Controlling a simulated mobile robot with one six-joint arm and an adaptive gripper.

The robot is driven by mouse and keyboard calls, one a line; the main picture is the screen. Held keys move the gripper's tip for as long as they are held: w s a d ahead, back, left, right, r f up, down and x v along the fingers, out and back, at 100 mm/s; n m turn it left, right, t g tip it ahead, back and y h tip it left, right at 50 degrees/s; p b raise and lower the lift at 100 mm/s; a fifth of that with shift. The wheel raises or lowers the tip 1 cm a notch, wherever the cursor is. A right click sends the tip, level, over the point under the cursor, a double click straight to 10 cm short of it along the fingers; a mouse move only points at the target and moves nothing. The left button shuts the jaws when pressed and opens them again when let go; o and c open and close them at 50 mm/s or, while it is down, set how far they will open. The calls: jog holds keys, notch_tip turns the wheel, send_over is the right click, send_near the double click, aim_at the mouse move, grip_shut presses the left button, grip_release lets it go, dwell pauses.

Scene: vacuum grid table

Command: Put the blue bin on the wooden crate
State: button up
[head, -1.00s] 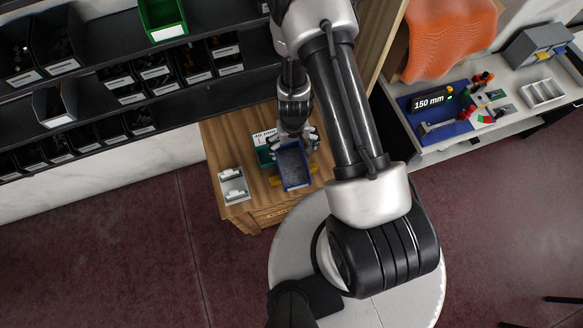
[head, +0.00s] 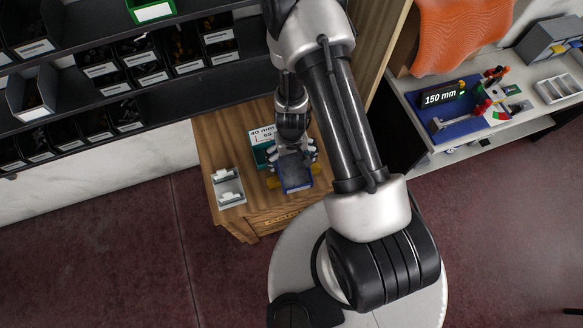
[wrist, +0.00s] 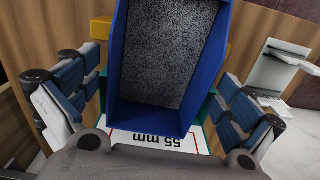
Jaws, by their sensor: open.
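The blue bin (head: 296,184) has a dark speckled inside and shows above the wooden crate (head: 222,133), near its front edge. It fills the upper middle of the wrist view (wrist: 145,118). My gripper (head: 292,153) is open, with its fingers on either side of the bin; in the wrist view (wrist: 155,105) gaps show between the fingers and the bin walls. A green bin (head: 261,155) and yellow parts (head: 272,181) show beneath or behind the blue bin. The bin's underside is hidden, so I cannot tell what it rests on.
A white and grey holder (head: 228,188) stands at the crate's left. A white sign (head: 263,134) with mm figures is behind the bin. Black shelves (head: 150,105) with several bins are at the back left. A white bench (head: 500,120) with a blue mat stands at the right.

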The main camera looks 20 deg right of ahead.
jog(key=shift+f, duration=0.45)
jog(key=shift+r, duration=0.1)
jog(key=c, duration=1.1)
jog(key=shift+r, duration=0.1)
